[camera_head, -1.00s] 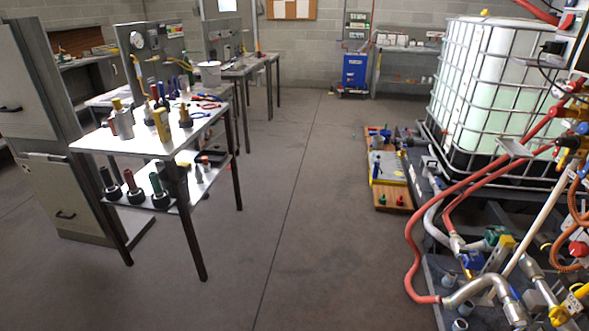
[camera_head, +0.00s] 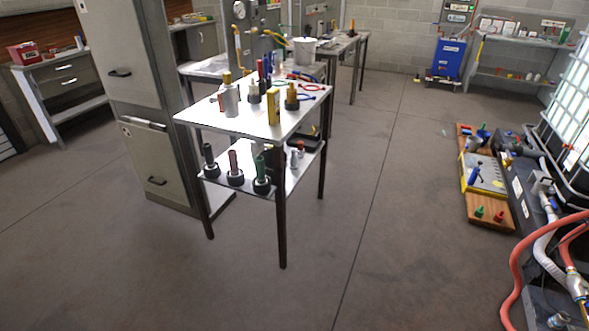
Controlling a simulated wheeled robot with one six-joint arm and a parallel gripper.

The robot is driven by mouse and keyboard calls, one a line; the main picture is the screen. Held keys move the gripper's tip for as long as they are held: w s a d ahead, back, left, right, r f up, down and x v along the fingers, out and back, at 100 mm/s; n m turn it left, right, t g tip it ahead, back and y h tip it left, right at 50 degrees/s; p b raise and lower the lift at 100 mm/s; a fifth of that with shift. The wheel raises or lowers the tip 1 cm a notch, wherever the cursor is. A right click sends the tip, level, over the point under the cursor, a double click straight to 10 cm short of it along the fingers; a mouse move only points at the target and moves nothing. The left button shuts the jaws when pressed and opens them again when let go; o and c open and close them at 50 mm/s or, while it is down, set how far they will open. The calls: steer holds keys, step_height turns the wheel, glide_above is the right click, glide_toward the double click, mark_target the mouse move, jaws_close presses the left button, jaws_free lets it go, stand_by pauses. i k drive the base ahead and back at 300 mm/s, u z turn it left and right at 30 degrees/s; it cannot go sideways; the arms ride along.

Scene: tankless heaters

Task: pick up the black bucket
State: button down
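I cannot make out a black bucket in the head view. A white bucket (camera_head: 304,51) stands upright on a bench behind the near table. Black-based fittings stand on the near table's lower shelf, with black (camera_head: 209,160), red (camera_head: 235,168) and green (camera_head: 262,174) upper parts. My gripper is not in view, so I cannot see whether it is open or shut.
The near metal table (camera_head: 214,122) holds several tools and bottles. A tall grey cabinet (camera_head: 124,50) stands to its left. Open concrete floor (camera_head: 400,160) runs between the table and a wooden board (camera_head: 492,212) on the right. A red hose (camera_head: 517,262) curves at the lower right.

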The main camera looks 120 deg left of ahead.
mark_target(267, 153)
steer(key=u, duration=3.05)
steer(key=k, duration=0.6)
steer(key=u, duration=0.7)
steer(key=i, duration=0.65)
steer(key=z, duration=0.8)
steer(key=i, duration=1.7)
steer(key=u, duration=0.55)
steer(key=i, duration=0.5)
steer(key=u, duration=0.4)
